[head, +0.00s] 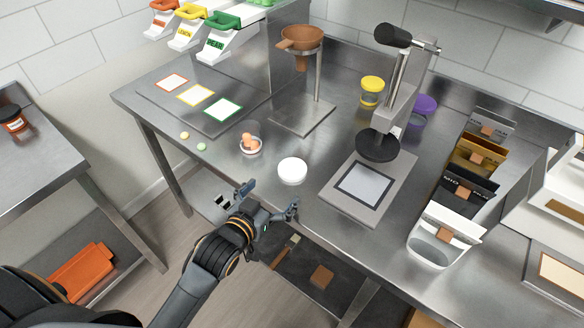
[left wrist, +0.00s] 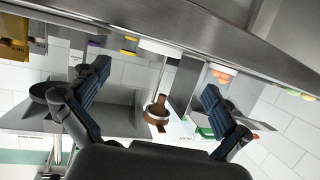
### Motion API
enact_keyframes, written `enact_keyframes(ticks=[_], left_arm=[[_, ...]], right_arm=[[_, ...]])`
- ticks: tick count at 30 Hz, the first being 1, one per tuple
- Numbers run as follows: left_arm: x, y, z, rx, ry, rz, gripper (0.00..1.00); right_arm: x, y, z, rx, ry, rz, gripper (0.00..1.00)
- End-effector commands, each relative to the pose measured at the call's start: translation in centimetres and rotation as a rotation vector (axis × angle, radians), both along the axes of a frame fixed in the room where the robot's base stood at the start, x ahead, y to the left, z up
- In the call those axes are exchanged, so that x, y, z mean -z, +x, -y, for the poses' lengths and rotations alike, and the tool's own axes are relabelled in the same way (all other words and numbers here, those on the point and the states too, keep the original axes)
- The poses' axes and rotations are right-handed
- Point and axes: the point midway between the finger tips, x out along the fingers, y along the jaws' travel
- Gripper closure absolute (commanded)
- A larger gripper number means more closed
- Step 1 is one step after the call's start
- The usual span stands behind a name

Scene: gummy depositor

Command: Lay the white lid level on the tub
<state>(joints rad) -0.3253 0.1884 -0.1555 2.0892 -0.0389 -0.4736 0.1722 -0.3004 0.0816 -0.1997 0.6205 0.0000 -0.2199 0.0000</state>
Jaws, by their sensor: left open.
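The white lid (head: 292,170) lies flat on the steel table near its front edge. The small clear tub (head: 250,147) stands to its left, uncovered, with orange pieces inside. My left gripper (head: 270,198) is open and empty, its fingers apart, just in front of the lid at the table's front edge. In the left wrist view, which is upside down, the open left gripper (left wrist: 150,95) has the white lid (left wrist: 160,48) edge-on between and beyond its fingers. The orange pieces in the tub (left wrist: 221,74) show near the right finger. My right gripper is not in view.
A brown funnel on a stand (head: 302,40) rises behind the tub. A press (head: 378,145) and a scale-like plate (head: 364,185) stand right of the lid. Yellow-lidded (head: 372,84) and purple-lidded (head: 424,104) tubs stand behind. Two small candies (head: 201,147) lie left of the tub.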

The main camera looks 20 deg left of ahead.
Motion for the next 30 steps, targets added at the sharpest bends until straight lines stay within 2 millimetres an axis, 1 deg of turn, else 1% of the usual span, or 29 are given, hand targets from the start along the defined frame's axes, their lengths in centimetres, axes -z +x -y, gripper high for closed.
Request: enact_keyframes(ticks=[1, 3, 6, 11, 17, 20, 24, 30], left_arm=[[0.0, 1.1, 0.2, 0.000, 0.000, 0.003, 0.00], [0.4, 2.2, 0.4, 0.001, -0.002, 0.003, 0.00], [0.8, 3.2, 0.6, 0.001, -0.002, 0.003, 0.00], [0.9, 4.1, 0.6, 0.001, -0.001, 0.003, 0.00], [1.1, 7.0, 0.6, 0.000, 0.000, 0.003, 0.00], [1.7, 8.1, 0.9, 0.001, -0.001, 0.004, 0.00], [2.0, 8.7, 1.0, 0.001, -0.001, 0.003, 0.00], [2.1, 8.7, 1.0, 0.001, -0.001, 0.003, 0.00]], right_arm=[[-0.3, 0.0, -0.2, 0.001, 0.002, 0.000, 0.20], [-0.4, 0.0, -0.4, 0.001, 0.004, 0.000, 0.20], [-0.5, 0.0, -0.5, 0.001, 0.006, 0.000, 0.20], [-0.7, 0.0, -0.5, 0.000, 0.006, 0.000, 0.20], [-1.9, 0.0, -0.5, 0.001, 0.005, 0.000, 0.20], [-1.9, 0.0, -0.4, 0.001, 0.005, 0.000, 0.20], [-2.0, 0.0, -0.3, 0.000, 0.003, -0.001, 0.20], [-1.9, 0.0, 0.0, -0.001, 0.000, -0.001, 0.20]])
